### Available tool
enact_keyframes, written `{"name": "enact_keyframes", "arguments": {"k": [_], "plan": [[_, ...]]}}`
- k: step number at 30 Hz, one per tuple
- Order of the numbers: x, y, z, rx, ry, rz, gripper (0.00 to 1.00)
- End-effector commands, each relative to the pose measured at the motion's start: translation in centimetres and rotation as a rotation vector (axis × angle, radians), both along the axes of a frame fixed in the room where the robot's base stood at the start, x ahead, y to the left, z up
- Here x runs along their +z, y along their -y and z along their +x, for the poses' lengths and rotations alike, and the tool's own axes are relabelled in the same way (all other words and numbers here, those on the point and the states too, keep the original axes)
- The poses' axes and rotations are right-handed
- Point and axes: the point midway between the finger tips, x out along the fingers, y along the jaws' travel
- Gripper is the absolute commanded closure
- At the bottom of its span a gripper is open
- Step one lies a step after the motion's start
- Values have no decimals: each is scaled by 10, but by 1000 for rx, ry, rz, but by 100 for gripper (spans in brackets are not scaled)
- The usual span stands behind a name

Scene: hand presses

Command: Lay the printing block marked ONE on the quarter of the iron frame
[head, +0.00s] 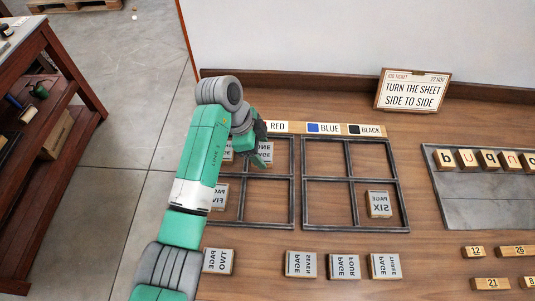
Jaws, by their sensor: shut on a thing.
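My gripper (259,155) is over the upper right quarter of the left iron frame (292,190). It is shut on a block with mirrored lettering that seems to read PAGE ONE (265,148). I cannot tell whether this block touches the table. Another block (228,152) shows partly behind my arm in the upper left quarter. The PAGE FIVE block (220,197) is in the lower left quarter, partly hidden by my arm. The lower right quarter looks empty. The right iron frame (354,188) holds the PAGE SIX block (379,204) in its lower right quarter; its other quarters are bare.
Blocks TWO (217,261), SEVEN (300,264), FOUR (345,266) and THREE (384,266) lie along the front. A ticket (412,90) reads TURN THE SHEET SIDE TO SIDE. A colour strip (295,128) lies behind the frames. A letter tray (470,212) and number blocks (491,284) are at right.

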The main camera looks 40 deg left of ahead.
Motion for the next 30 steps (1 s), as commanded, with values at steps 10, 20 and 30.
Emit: {"name": "enact_keyframes", "arguments": {"k": [10,20,30], "plan": [[-3,-4,27,0,1,1,62],[-39,-5,31,1,1,0,61],[-41,-5,31,1,0,0,23]]}}
